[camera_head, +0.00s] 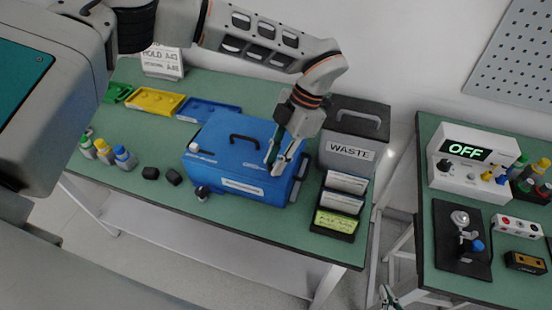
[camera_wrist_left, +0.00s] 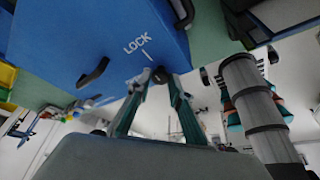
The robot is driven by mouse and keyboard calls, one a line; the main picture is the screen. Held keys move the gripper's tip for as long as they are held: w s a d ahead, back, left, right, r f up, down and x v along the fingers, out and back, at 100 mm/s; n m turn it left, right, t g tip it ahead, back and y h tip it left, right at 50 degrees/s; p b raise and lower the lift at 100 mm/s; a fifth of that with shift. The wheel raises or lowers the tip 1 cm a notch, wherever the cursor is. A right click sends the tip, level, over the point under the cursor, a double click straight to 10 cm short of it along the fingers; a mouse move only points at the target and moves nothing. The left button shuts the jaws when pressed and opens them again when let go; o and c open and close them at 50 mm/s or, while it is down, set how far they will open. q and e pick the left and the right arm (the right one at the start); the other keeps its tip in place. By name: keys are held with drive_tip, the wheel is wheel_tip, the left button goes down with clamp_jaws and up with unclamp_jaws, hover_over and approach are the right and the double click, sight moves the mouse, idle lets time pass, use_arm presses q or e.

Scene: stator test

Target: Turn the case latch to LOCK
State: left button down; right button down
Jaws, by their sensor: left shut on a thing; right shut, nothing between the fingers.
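The blue case (camera_head: 225,155) stands closed on the left table, with a black handle (camera_head: 246,138) on its lid. My left gripper (camera_head: 276,166) is at the case's right front part, its fingers pointing down. In the left wrist view its fingertips (camera_wrist_left: 160,84) are shut on a small dark latch (camera_wrist_left: 160,75). The white word LOCK (camera_wrist_left: 137,43) and a short white line are on the blue face just beyond the latch. The latch's exact angle is hard to tell, and the fingers hide it in the head view. My right gripper (camera_head: 388,296) is shut and empty, low between the tables.
A grey WASTE bin (camera_head: 350,125) and a black rack of cards (camera_head: 335,205) stand right of the case. Yellow and blue trays (camera_head: 208,108) lie behind it. Bottles and small black parts are on the left. The right table holds a box reading OFF (camera_head: 468,165).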

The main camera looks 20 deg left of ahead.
use_arm(q)
drive_tip(key=c, duration=1.8)
unclamp_jaws()
drive_tip(key=shift+c, duration=0.2)
drive_tip(key=v, duration=1.2)
